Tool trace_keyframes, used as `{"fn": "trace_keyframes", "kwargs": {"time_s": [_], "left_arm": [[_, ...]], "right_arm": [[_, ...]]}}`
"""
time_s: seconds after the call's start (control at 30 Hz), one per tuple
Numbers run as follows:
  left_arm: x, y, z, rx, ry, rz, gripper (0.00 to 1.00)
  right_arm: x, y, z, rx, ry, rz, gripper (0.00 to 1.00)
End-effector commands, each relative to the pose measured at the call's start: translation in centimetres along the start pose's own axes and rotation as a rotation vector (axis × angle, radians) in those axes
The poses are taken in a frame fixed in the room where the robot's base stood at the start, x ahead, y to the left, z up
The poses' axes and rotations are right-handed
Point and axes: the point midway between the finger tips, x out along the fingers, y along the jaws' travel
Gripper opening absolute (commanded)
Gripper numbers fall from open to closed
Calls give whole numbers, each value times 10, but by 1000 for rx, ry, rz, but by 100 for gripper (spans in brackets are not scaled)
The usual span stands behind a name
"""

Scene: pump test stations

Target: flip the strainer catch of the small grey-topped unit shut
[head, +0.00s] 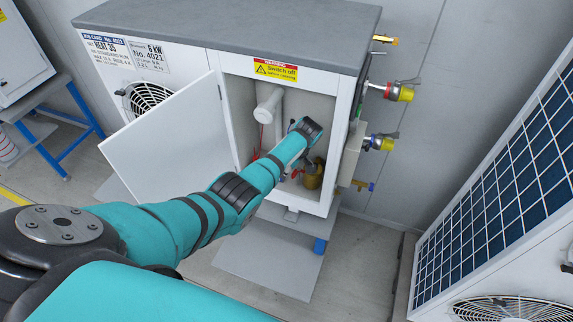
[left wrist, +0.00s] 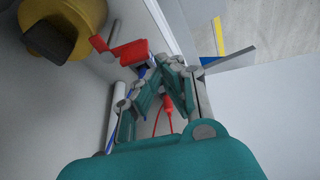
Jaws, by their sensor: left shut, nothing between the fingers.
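The small grey-topped unit (head: 225,35) stands with its front door (head: 170,135) swung open. Inside, low on the right, is a brass-coloured body (head: 314,178) with small red parts (head: 294,174) to its left. My left arm reaches into the opening and covers part of this fitting. In the left wrist view my left gripper (left wrist: 172,72) is shut and empty, its fingertips close to a red lever (left wrist: 125,52); contact cannot be told. A yellow-brass round body (left wrist: 65,25) is beyond the lever. I cannot tell the catch's position. My right gripper is out of view.
A white pipe (head: 268,103) stands inside the cabinet. Yellow-capped fittings (head: 400,92) stick out of the unit's right side. A red piece on a thin cord (left wrist: 168,122) hangs near my fingers. A blue solar panel (head: 500,190) stands at right.

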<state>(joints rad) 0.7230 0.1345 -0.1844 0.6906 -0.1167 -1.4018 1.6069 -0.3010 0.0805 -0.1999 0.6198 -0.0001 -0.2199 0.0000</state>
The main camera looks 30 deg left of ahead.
Motion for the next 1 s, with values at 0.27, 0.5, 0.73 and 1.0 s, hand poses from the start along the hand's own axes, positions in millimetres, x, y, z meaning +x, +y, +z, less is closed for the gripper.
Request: {"fn": "trace_keyframes", "kwargs": {"time_s": [0.27,0.5,0.73,1.0], "left_arm": [[1,-1,0,0,0,0,0],[-17,0,0,1,0,3,0],[-55,0,1,0,-2,3,0],[-74,-1,0,1,0,-1,0]], "right_arm": [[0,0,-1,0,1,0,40],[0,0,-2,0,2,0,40],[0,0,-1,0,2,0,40],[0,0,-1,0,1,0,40]]}}
